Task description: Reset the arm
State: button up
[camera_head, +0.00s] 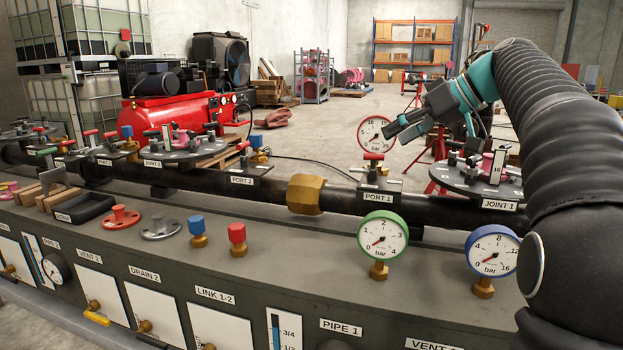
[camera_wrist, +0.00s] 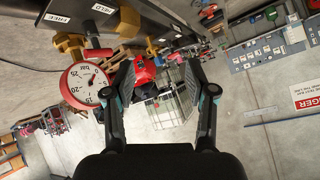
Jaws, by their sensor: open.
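My gripper (camera_head: 392,131) is raised above the pipe at the right, its fingers pointing left. In the wrist view my gripper (camera_wrist: 159,72) has its fingers spread, with nothing held between them. The red-rimmed gauge (camera_head: 375,132) stands upright on PORT 1, close to the fingertips in the head view. In the wrist view the gauge (camera_wrist: 84,86) lies left of the left finger, outside the jaws. I cannot tell exactly how far apart they are. My arm covers the right side of the head view and hides part of the bench there.
The black pipe (camera_head: 240,191) runs along the bench, with the JOINT 1 flange (camera_head: 472,180) under my arm. A green gauge (camera_head: 382,236), a blue gauge (camera_head: 492,252), blue and red caps (camera_head: 237,234) stand in front. A red compressor (camera_head: 175,110) is behind.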

jog(key=s+a+f+m+h, duration=0.2)
jog(key=s+f+m+h, duration=0.4)
jog(key=s+f, duration=2.3)
jog(key=s+h, duration=0.3)
jog(key=shift+s+f+m, duration=0.15)
jog(key=shift+f+m, duration=0.15)
jog(key=shift+m, duration=0.1)
